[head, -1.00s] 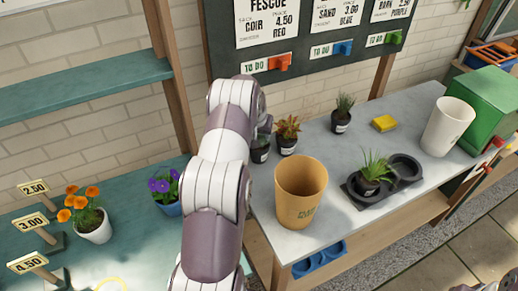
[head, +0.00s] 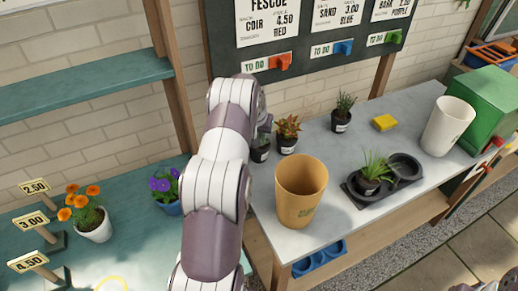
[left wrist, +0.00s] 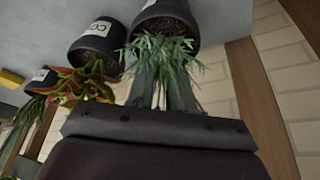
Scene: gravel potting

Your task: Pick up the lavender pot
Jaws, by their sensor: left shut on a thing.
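The lavender pot (head: 260,152) is a small dark pot with a pale label, on the grey bench left of a red-leaved plant. My arm hides part of it in the head view. In the left wrist view the lavender pot (left wrist: 165,20) shows narrow grey-green leaves hanging toward the camera. My left gripper (head: 266,124) is at this pot, shut on it. The leaves partly cover its fingers in the left wrist view. Whether the pot's base touches the bench is hard to tell. My right gripper is not in view.
The red-leaved pot (head: 287,140) stands close to the right. A tan bucket (head: 300,195) is in front. Farther right are another dark pot (head: 341,122), a yellow sponge (head: 384,122), a black tray (head: 357,196) holding a grassy plant, and a white pot (head: 446,127).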

